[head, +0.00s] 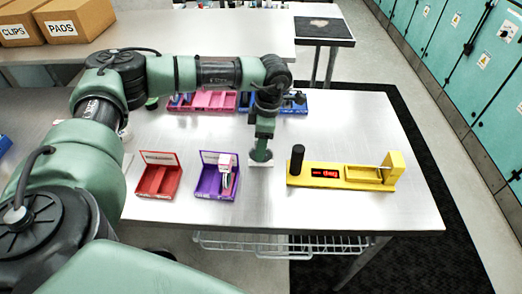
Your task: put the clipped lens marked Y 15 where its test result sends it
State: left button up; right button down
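My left gripper (262,154) points down over a small white pad (260,165) on the table; its fingertips are too small to tell open from shut. A purple open box (207,187) stands to its left and holds a small upright white, pink and grey item (226,178). A red open box (158,182) stands further left and looks empty. A yellow tester (340,174) with a black knob and a lit red display (325,173) stands to the right; I cannot read the display surely. No Y 15 mark is legible. My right gripper is not in view.
Pink trays (215,100) and blue trays (293,105) with small parts stand behind my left arm, partly hidden by it. The table's right end is clear. Cardboard boxes marked CLIPS (18,27) and PADS (68,24) stand on the back bench.

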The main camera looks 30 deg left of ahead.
pick_arm(q)
jog(key=shift+f, duration=0.2)
grip_shut()
jog(key=shift+r, duration=0.2)
